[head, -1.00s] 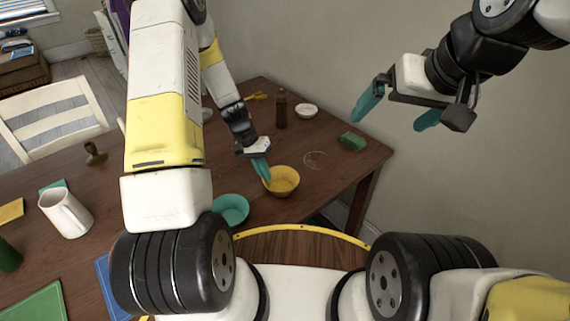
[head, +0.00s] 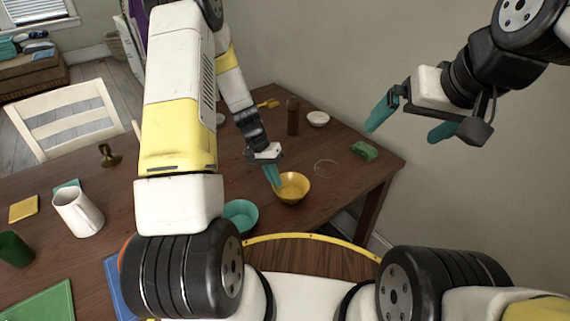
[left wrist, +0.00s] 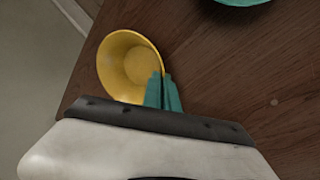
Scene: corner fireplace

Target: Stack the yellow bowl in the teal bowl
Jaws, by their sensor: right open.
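The yellow bowl (head: 295,188) is near the table's front edge, right of the teal bowl (head: 242,213). My left gripper (head: 273,175) is at its left rim. The left wrist view shows the yellow bowl (left wrist: 128,62) with my left fingers (left wrist: 163,93) close together on its rim, one inside and one outside. I cannot tell whether the bowl is clear of the table. The teal bowl is upright and empty, partly hidden by my left arm; its edge shows in the left wrist view (left wrist: 242,1). My right gripper (head: 412,120) is open and empty, in the air at right.
A green block (head: 364,150), a brown bottle (head: 293,116) and a small white bowl (head: 318,118) stand further back. A white mug (head: 78,213) and a dark green cup (head: 14,249) are at left.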

